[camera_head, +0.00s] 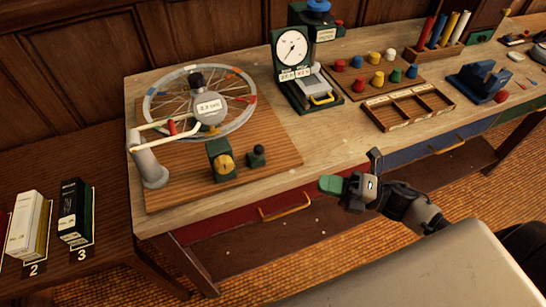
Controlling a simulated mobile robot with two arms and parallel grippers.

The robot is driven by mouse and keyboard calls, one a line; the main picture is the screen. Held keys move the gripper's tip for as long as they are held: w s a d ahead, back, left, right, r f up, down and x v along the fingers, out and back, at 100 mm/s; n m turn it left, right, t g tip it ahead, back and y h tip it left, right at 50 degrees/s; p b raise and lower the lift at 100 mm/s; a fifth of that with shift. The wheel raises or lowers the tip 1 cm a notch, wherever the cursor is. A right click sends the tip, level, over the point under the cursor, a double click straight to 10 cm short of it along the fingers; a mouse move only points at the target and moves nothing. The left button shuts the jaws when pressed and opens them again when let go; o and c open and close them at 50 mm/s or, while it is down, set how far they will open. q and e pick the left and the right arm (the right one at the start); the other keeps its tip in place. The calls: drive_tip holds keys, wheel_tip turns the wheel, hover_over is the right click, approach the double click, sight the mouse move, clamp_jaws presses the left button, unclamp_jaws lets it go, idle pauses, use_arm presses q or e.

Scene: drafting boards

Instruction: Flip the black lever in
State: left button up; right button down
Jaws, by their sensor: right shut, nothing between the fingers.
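A small black-topped lever (256,152) stands on a dark base at the front right of the wooden board (180,190), right of a green block with a yellow knob (221,160). It looks roughly upright; its exact tilt is too small to tell. My right gripper (333,185) is shut and empty, with a green tip. It appears in front of the table's front edge, to the right of the lever and lower in the picture, apart from it. My left gripper is not in view.
A spoked wheel (157,103) and a white-handled crank post (149,165) occupy the board. A dial gauge (291,48), coloured knobs (377,79) and a divided tray (408,109) stand farther right. Tabletop between board and tray is clear. Drawer handles (286,207) jut out below the edge.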

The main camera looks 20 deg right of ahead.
drive_tip(key=p, duration=0.4)
approach(258, 154)
drive_tip(key=a, duration=0.5)
drive_tip(key=shift+w+a+r+p, duration=0.15)
drive_tip(key=shift+w+p, duration=0.05)
drive_tip(key=shift+w, duration=0.55)
drive_tip(key=shift+w+a+r+p, duration=0.1)
drive_tip(key=shift+w+a+p, duration=0.1)
drive_tip(key=shift+w, duration=0.55)
drive_tip(key=shift+d+r, duration=0.1)
